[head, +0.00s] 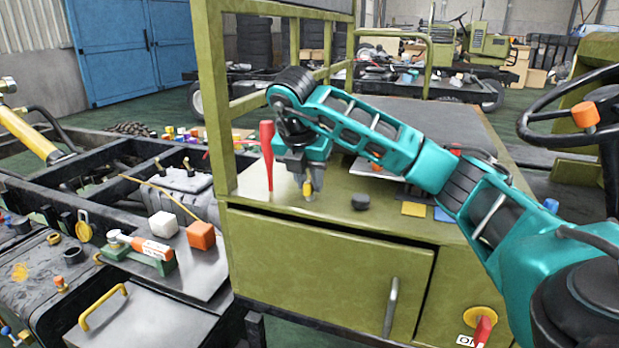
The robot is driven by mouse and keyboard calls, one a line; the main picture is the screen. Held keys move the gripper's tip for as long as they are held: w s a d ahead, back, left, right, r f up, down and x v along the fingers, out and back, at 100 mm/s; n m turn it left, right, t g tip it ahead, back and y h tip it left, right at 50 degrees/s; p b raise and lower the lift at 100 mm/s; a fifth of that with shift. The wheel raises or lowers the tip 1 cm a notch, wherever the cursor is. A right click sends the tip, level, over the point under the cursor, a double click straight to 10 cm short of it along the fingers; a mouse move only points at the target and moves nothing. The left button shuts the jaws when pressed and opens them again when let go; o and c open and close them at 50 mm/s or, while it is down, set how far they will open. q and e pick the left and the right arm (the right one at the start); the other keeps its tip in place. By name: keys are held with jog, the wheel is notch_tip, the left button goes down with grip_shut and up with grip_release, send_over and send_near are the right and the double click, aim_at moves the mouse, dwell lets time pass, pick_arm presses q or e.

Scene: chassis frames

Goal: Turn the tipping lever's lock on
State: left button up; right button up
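A tall red lever (267,156) stands upright on the green cabinet top, near its left post; I take it to be the tipping lever. My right gripper (308,187) points down just to the right of the lever, close to the cabinet top. A small yellow piece (307,190) shows at its fingertips; whether it is the lock, and whether the fingers grip it, I cannot tell. No lock is clearly recognisable at the lever. My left gripper is not in view.
A black knob (360,202) and yellow and blue squares (414,209) lie to the right on the cabinet top. A red rotary handle (482,332) on a yellow disc is on the cabinet front. A steering wheel (570,110) is at the right. Green posts border the left side.

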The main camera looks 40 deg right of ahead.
jog(key=o, duration=0.3)
jog(key=v, duration=1.3)
dwell(0.3)
dwell(0.4)
